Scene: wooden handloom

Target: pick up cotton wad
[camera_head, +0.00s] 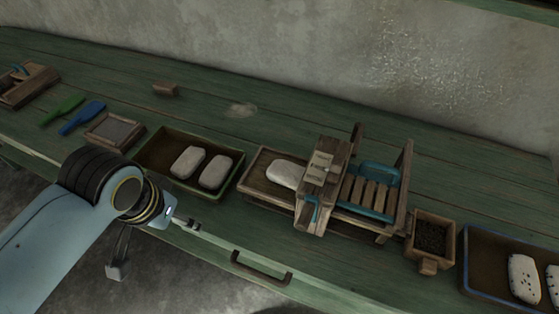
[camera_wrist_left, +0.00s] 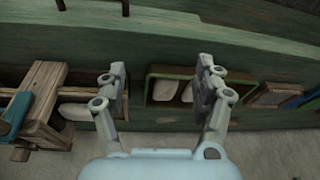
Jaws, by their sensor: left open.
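Two white cotton wads, a left one (camera_head: 187,162) and a right one (camera_head: 215,172), lie side by side in a dark tray with a green rim (camera_head: 240,178). In the left wrist view the wads show as pale shapes (camera_wrist_left: 164,90) in the tray (camera_wrist_left: 151,82), partly behind a finger. My left gripper (camera_head: 188,229) is in front of the table edge, apart from the tray. Its fingers are spread and empty in the left wrist view (camera_wrist_left: 160,70). Another white wad (camera_head: 284,173) lies on the wooden bed of the loom-like device (camera_head: 322,180). My right gripper is not in view.
A small box of dark bits (camera_head: 433,236) and a blue-rimmed tray (camera_head: 480,292) with speckled wads (camera_head: 523,278) stand at the right. Green (camera_head: 62,110) and blue (camera_head: 82,117) paddles and a framed panel (camera_head: 114,132) lie left. A drawer handle (camera_head: 261,269) projects from the table front.

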